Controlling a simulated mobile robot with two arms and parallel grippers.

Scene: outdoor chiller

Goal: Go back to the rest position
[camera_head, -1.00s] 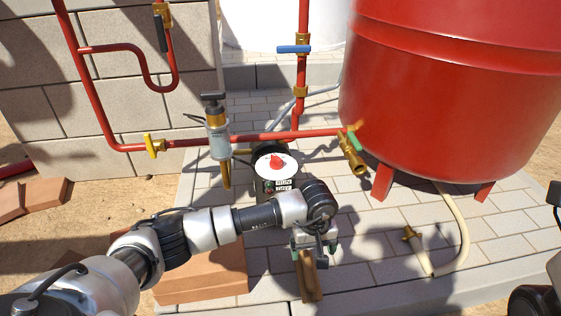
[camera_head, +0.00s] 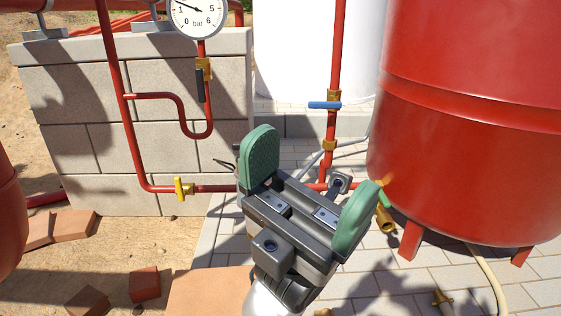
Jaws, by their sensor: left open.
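My left gripper (camera_head: 308,188) is large in the middle of the head view, raised close to the camera. Its two green-padded fingers stand wide apart, with nothing between them. It hides part of the horizontal red pipe and the paving behind it. The pump with the red knob and the grey valve unit are hidden behind it. My right gripper is not in view.
A red tank (camera_head: 470,130) stands on the right, with a green-handled brass valve (camera_head: 385,215) beside it. A block wall (camera_head: 90,130) with red pipes and a pressure gauge (camera_head: 196,12) is on the left. Loose bricks (camera_head: 73,225) lie on the sand. A hose (camera_head: 488,275) lies at lower right.

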